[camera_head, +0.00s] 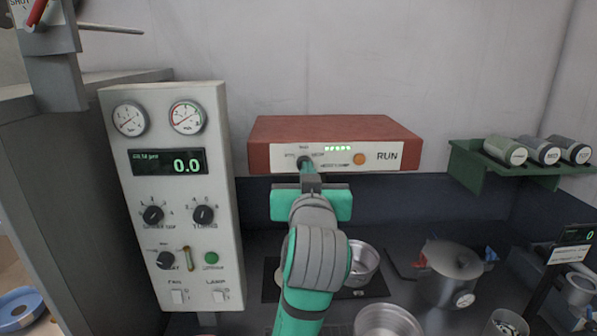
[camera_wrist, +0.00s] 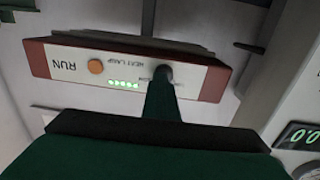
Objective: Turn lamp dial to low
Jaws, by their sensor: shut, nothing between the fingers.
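The heat lamp unit is a red-brown box (camera_head: 270,139) on the back wall, with a white front panel, green lights, an orange button and a RUN label. Its dark dial (camera_head: 302,161) sits at the left of the panel, and its pointer direction is hard to read. My gripper (camera_head: 308,174) is shut, with its fingertips right at the dial, partly covering it. In the wrist view the lamp unit (camera_wrist: 205,82) appears upside down, and the dial (camera_wrist: 165,72) is at the tip of my gripper (camera_wrist: 162,88). I cannot tell whether they touch.
A grey control panel (camera_head: 222,180) with gauges, knobs and switches stands to the left. A green shelf (camera_head: 470,170) with several canisters is at the right. Metal pans and a lidded pot (camera_head: 450,272) stand on the dark counter below my arm.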

